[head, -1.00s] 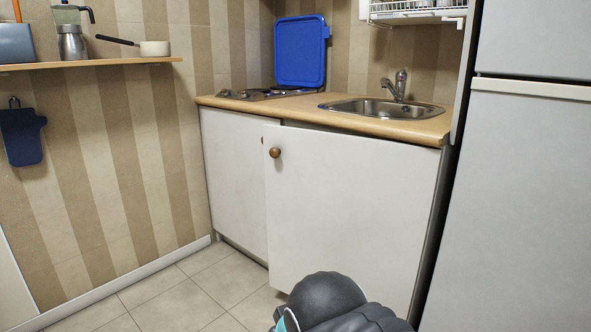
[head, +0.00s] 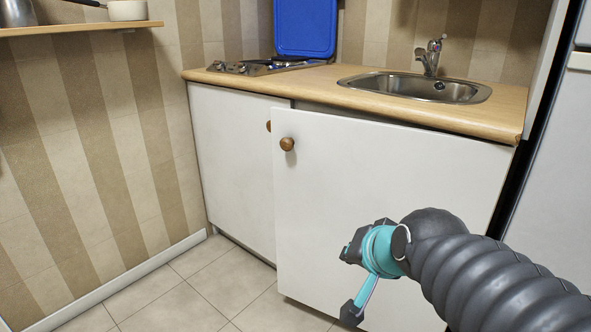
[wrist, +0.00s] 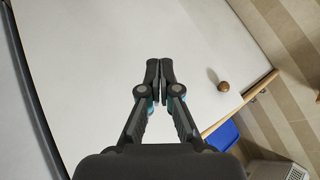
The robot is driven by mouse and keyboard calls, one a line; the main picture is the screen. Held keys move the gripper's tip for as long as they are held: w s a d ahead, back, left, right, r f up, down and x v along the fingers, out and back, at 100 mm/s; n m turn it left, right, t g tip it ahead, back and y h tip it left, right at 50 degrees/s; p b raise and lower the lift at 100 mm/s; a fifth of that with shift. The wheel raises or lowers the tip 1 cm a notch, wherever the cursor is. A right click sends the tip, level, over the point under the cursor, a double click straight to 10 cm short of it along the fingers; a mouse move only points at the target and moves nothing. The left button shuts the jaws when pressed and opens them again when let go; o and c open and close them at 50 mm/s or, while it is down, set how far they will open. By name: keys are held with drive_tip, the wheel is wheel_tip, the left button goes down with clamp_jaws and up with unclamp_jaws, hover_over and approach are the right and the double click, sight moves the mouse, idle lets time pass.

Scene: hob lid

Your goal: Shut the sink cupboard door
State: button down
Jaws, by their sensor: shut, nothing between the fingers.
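The sink cupboard door (head: 375,190) is a white panel with a round wooden knob (head: 287,144) near its upper left corner. It stands ajar: its left edge sticks out in front of the neighbouring cupboard front, and a dark gap shows under the worktop. In the wrist view the door (wrist: 120,35) fills most of the picture, with the knob (wrist: 223,86) to the right of the fingers. My gripper (wrist: 160,66) is shut and empty, its fingertips together in front of the door face. I cannot tell whether they touch it. In the head view my wrist partly hides the door's lower part.
The worktop (head: 300,92) carries a sink (head: 415,86), and a hob (head: 262,66) with a raised blue lid (head: 305,28). A second white cupboard front (head: 232,165) is on the left. A fridge (head: 560,180) stands at the right. The tiled floor (head: 190,290) at left is clear.

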drive_tip(key=w+a+r+m+t+b, duration=0.1)
drive_tip(key=w+a+r+m+t, duration=0.25)
drive_tip(key=w+a+m, duration=0.5)
drive_tip(key=w+a+r+m+t, duration=0.3)
drive_tip(key=w+a+m+t, duration=0.15)
drive_tip(key=w+m, duration=0.75)
drive_tip(key=m+h+b, duration=0.1)
drive_tip(key=m+h, duration=1)
drive_tip(key=m, duration=0.5)
approach(291, 167)
drive_tip(key=shift+m+g, duration=0.25)
drive_tip(key=shift+g, duration=0.25)
drive_tip(key=x, duration=0.2)
drive_tip(key=p+x, duration=0.1)
drive_tip(key=x, duration=0.4)
drive_tip(key=shift+w+r+p, duration=0.15)
drive_tip(key=shift+r+p, duration=0.25)
